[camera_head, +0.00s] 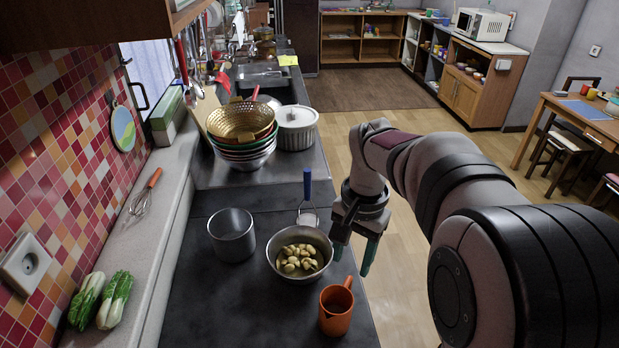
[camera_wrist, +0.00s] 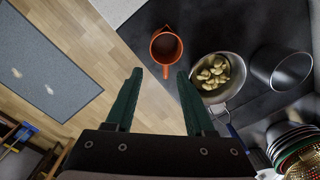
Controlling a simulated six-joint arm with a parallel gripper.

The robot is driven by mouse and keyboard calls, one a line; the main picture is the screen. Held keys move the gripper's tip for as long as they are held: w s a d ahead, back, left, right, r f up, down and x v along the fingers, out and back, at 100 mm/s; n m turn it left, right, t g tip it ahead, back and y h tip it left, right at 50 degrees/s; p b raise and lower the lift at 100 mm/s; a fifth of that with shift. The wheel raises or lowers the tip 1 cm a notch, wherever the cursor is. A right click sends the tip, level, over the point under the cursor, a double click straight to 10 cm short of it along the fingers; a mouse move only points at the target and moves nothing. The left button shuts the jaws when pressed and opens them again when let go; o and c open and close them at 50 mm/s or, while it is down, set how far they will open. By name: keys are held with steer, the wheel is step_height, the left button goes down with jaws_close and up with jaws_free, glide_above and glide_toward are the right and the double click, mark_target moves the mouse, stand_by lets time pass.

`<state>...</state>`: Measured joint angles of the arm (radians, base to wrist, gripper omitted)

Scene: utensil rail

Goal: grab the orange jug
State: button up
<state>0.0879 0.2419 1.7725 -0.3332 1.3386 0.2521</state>
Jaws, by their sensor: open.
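The orange jug (camera_head: 336,311) stands upright on the dark counter near its right front edge, with its handle toward the upper right in the head view. In the wrist view the jug (camera_wrist: 166,46) is seen from above, beyond the fingertips and roughly between them, with its handle pointing toward my gripper. It looks empty inside. My gripper (camera_head: 354,254) is open and empty, at the counter's right edge, behind the jug in the head view and apart from it. Its two dark green fingers (camera_wrist: 156,75) are spread wide in the wrist view.
A metal bowl of yellowish pieces (camera_head: 299,254) stands close to the jug and gripper. A grey pot (camera_head: 232,235) is left of it. Stacked bowls with a colander (camera_head: 241,128) and a white lidded pot (camera_head: 296,127) are farther back. Open floor lies right of the counter.

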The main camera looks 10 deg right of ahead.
steer(key=m, duration=0.1)
glide_above(348, 290)
step_height(348, 290, down, 5)
steer(key=f, duration=1.4)
steer(key=shift+w+d+f, duration=0.1)
steer(key=shift+w+f, duration=0.2)
steer(key=shift+f, duration=0.05)
jaws_close()
